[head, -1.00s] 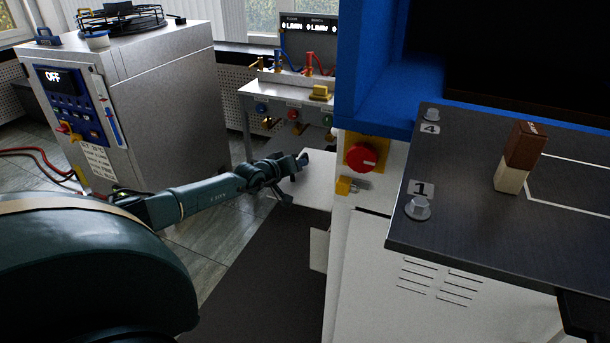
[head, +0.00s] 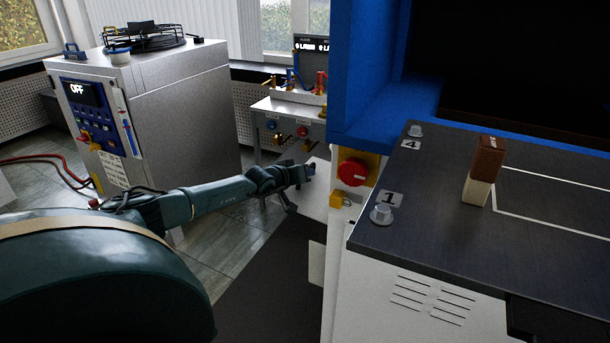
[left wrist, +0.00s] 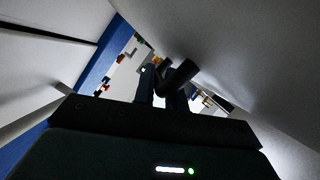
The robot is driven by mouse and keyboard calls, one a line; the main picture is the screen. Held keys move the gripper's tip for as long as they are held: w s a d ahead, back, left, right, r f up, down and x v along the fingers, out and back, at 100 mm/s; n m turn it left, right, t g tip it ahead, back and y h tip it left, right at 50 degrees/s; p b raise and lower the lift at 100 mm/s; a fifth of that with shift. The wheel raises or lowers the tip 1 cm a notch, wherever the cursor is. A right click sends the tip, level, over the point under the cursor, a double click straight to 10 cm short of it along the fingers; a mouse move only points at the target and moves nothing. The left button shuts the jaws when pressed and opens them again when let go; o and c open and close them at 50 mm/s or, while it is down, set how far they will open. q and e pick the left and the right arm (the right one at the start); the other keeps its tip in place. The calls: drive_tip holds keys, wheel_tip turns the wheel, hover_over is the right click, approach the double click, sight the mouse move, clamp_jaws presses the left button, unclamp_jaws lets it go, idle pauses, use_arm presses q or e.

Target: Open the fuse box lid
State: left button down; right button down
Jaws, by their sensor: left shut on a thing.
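A white panel (head: 318,192), which looks like the fuse box lid, stands out at the left side of the press, low beside the red knob. My left gripper (head: 308,171) is at the panel's upper part, and its fingers are small in the head view. In the left wrist view my left gripper (left wrist: 165,92) is shut on a dark, rod-like part (left wrist: 179,75), perhaps the lid's handle. Pale flat surfaces lie close on both sides there. The inside of the fuse box is hidden. My right gripper is not in view.
The blue-framed press (head: 360,75) with a red knob (head: 352,172) and a dark plate (head: 450,225) fills the right. A brown and cream block (head: 484,172) stands on the plate. A grey cabinet (head: 180,100) stands left, a small bench (head: 285,106) behind. Floor between is free.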

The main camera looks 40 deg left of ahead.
use_arm(q)
drive_tip(key=shift+d, duration=0.1)
drive_tip(key=c, duration=1.7)
unclamp_jaws()
drive_tip(key=shift+s, duration=0.1)
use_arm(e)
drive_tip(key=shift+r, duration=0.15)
use_arm(q)
drive_tip(key=shift+s+d+r+p, duration=0.15)
drive_tip(key=shift+s+r+p, duration=0.1)
drive_tip(key=shift+s+p, duration=0.4)
wheel_tip(320, 180, up, 3)
drive_tip(key=p, duration=0.2)
hover_over(281, 201)
drive_tip(key=shift+r, duration=0.2)
drive_tip(key=shift+v, duration=0.9)
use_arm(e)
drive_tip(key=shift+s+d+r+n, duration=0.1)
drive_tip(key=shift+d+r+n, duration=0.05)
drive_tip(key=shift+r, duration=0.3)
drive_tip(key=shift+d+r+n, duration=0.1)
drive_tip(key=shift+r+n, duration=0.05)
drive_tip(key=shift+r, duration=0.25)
use_arm(q)
drive_tip(key=shift+w+r, duration=0.1)
